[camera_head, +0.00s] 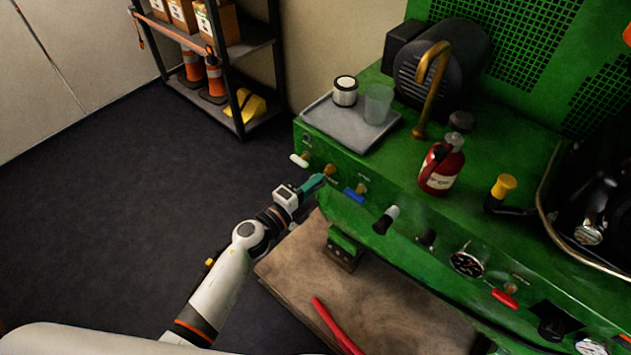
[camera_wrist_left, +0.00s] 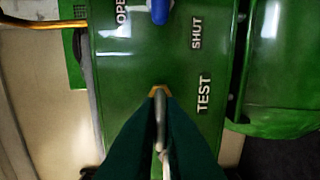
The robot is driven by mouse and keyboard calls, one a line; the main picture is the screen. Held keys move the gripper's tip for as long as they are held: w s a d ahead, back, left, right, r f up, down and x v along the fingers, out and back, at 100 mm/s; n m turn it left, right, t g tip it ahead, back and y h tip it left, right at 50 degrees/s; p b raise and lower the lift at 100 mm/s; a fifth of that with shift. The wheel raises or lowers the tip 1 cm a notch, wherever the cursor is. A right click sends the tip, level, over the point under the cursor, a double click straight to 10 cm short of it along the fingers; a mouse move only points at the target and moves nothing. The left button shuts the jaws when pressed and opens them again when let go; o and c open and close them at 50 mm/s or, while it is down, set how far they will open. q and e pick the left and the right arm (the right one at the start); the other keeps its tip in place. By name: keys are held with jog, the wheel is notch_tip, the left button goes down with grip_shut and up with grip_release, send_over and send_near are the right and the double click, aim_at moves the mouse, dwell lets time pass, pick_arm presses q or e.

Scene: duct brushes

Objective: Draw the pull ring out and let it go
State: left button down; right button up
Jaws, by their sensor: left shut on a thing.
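The front of a green machine (camera_head: 345,205) carries a row of controls. My left gripper (camera_head: 318,182) reaches a small brass fitting (camera_head: 330,170) on that front, between a white handle and a blue handle. In the left wrist view the dark green fingers (camera_wrist_left: 160,112) are shut on the pull ring (camera_wrist_left: 160,105), seen edge-on as a thin grey metal piece. It stands at a brass collar (camera_wrist_left: 159,91) beside the word TEST. The fingers hide most of the ring, so I cannot tell how far out it is. My right gripper is not in view.
The white handle (camera_head: 299,160) and blue handle (camera_head: 354,194) sit close on either side. A grey tray (camera_head: 340,130) with a cup and a jar, and a red bottle (camera_head: 441,165), stand on top. A worn board (camera_head: 385,300) with a red tool lies below.

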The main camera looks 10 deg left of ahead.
pick_arm(q)
jog(key=shift+s+a, duration=0.25)
jog(key=shift+s, duration=0.05)
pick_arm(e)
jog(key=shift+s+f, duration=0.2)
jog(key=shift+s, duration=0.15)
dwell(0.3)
pick_arm(q)
jog(key=shift+s+f, duration=0.1)
jog(key=shift+s, duration=0.05)
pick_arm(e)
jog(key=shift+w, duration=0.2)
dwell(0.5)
pick_arm(q)
jog(key=c, duration=1.2)
grip_release()
jog(key=shift+a, duration=0.1)
jog(key=shift+o, duration=1)
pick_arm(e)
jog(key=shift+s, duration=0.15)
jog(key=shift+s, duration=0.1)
